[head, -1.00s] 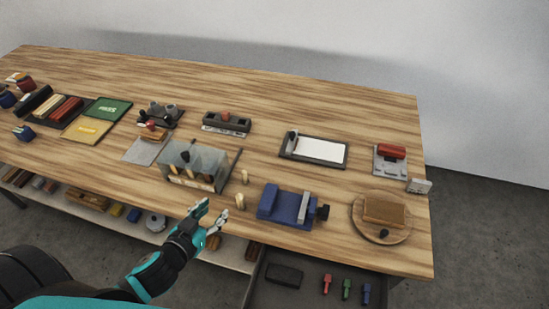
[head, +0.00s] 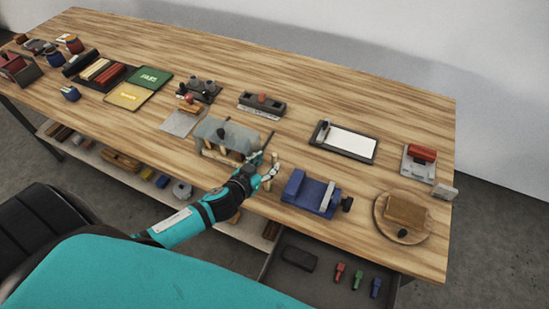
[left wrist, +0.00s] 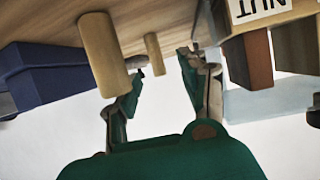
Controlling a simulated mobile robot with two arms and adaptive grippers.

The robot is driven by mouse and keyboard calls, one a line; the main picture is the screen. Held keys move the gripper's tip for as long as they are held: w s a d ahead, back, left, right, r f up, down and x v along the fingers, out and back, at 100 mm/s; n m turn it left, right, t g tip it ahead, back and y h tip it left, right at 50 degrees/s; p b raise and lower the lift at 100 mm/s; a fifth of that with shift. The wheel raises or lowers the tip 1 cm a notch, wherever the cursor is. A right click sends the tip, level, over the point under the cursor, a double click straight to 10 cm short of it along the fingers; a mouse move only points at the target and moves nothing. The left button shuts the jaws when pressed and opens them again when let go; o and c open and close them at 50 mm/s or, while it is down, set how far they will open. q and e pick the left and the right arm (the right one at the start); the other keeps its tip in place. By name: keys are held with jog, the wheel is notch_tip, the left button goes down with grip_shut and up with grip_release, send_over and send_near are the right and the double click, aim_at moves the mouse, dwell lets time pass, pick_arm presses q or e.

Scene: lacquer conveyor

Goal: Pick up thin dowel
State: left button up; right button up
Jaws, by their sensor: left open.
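Two upright wooden dowels stand on the table beside my left gripper (head: 267,165). The farther, slimmer one, which looks like the thin dowel (head: 275,158), shows just beyond the fingers. In the left wrist view this dowel (left wrist: 154,54) appears in the gap between the open fingertips (left wrist: 163,62), apart from them. The nearer, thicker dowel (left wrist: 104,55) stands outside the fingers, close to the camera; in the head view it is partly hidden by the gripper. My left gripper is open and empty. My right gripper is not in view.
A clear-sided holder (head: 225,137) stands just left of the gripper; a block labelled NUT (left wrist: 255,12) shows close by in the wrist view. A blue vise (head: 312,194) stands to the right. Bare table lies behind the dowels.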

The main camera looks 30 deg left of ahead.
aim_at(273, 157)
pick_arm(q)
jog(key=w, duration=0.1)
jog(key=w+p, duration=0.1)
jog(key=w, duration=0.2)
jog(key=shift+w+d+f, duration=0.2)
jog(key=shift+d+f, duration=0.05)
jog(key=shift+f, duration=0.05)
jog(key=shift+w+f, duration=0.2)
jog(key=shift+w, duration=0.1)
grip_shut()
